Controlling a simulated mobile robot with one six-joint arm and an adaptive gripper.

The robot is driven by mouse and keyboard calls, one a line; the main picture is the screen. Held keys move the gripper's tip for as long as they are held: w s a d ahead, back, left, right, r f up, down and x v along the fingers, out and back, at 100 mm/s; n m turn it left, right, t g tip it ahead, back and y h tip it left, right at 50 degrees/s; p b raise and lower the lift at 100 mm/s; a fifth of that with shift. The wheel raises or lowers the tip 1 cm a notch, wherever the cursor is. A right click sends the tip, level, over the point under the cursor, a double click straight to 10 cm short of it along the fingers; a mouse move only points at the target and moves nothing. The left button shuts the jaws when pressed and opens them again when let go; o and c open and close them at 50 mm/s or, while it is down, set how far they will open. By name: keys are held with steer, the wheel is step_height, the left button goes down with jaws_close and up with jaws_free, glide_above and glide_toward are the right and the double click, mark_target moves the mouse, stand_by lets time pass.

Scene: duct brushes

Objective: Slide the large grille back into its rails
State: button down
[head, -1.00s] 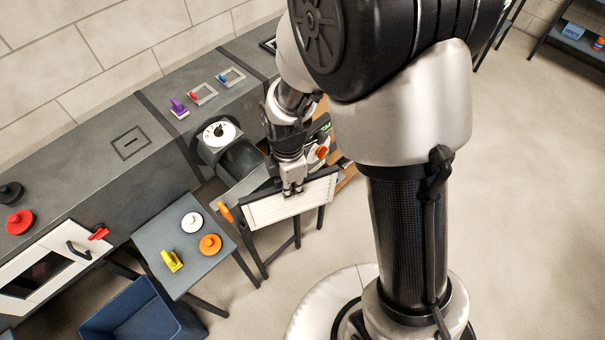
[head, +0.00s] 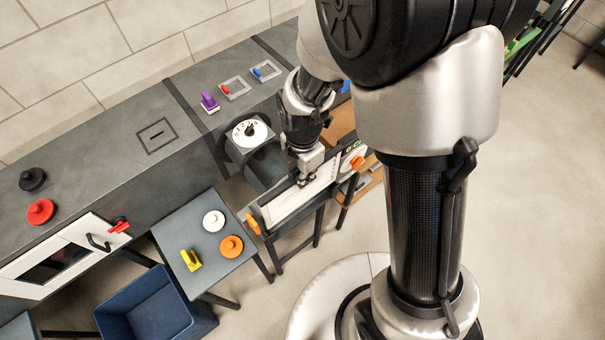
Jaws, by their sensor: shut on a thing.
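The large grille (head: 292,204) is a long white slatted panel with a dark edge. It lies aslant over a dark-legged stand (head: 318,228) in front of the grey duct. Orange latches sit near its two ends, one at the left (head: 252,223) and one at the right (head: 357,162). My gripper (head: 304,181) points down and is shut on the grille near the middle of its far edge. The rails are too small and too covered to make out, so I cannot tell whether the grille is inside them.
A grey side table (head: 190,238) at left holds a white, an orange and a yellow brush. A blue bin (head: 150,305) stands below it. A dial (head: 250,132) and a dark duct opening lie behind the grille. The floor at right is clear.

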mark_target(303, 194)
steer(key=shift+s+d+f+b, duration=0.1)
steer(key=shift+s+f+b, duration=0.25)
steer(key=shift+f+b, duration=1.05)
steer(key=shift+s+d+f+b, duration=0.1)
steer(key=shift+s+f+b, duration=0.2)
steer(key=shift+f+b, duration=1.1)
steer(key=shift+s+d+f+b, duration=0.1)
steer(key=shift+s+f+b, duration=0.25)
steer(key=shift+f+b, duration=1)
steer(key=shift+w+a+f+p, duration=0.3)
steer(key=shift+w+f, duration=0.5)
steer(key=shift+s+r, duration=0.1)
steer(key=c, duration=1.5)
jaws_free()
steer(key=shift+d, duration=0.2)
steer(key=o, duration=0.6)
steer(key=shift+w+a+r, duration=0.1)
steer(key=shift+w+r, duration=0.1)
steer(key=shift+w+r, duration=0.1)
